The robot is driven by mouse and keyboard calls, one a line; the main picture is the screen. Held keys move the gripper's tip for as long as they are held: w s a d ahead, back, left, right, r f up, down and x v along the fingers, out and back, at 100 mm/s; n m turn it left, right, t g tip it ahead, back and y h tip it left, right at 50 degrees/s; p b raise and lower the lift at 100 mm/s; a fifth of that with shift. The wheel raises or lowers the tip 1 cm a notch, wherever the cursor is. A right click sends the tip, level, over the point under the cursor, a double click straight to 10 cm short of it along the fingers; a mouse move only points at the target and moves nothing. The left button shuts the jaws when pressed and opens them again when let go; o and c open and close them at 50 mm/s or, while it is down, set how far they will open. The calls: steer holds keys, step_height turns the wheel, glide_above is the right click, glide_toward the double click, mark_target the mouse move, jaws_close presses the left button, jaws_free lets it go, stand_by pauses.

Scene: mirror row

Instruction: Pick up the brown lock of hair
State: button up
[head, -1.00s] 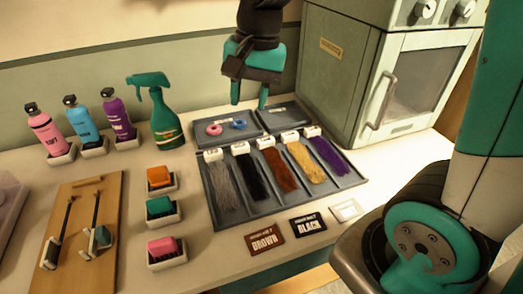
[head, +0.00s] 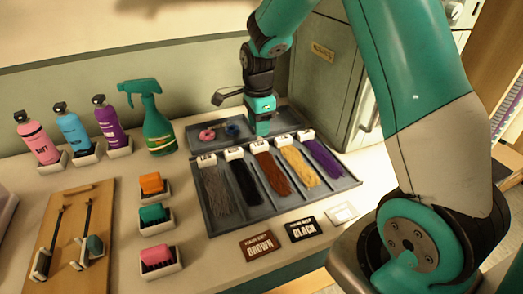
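The brown lock of hair (head: 272,172) is reddish brown and lies in the middle compartment of the grey tray (head: 228,225). A white tag (head: 261,145) caps its far end. My gripper (head: 262,130) hangs just behind and above that tag, pointing down. It is seen nearly edge-on, so I cannot tell how far apart its fingers are. I cannot tell whether it touches the tag. No hair shows in it.
Grey (head: 216,190), black (head: 246,182), blond (head: 299,170) and purple (head: 325,158) locks fill the other compartments. A green spray bottle (head: 158,130) stands left of the tray. A grey-green cabinet (head: 318,95) stands close behind right.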

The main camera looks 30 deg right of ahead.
mark_target(260, 144)
steer(key=shift+s+a+f+p, duration=0.1)
steer(key=shift+f+p, duration=0.15)
steer(key=shift+f, duration=1.3)
steer(key=shift+s+f+p, duration=0.1)
steer(key=shift+f+p, duration=0.15)
steer(key=shift+f, duration=1.3)
steer(key=c, duration=0.7)
steer(key=shift+r, duration=0.1)
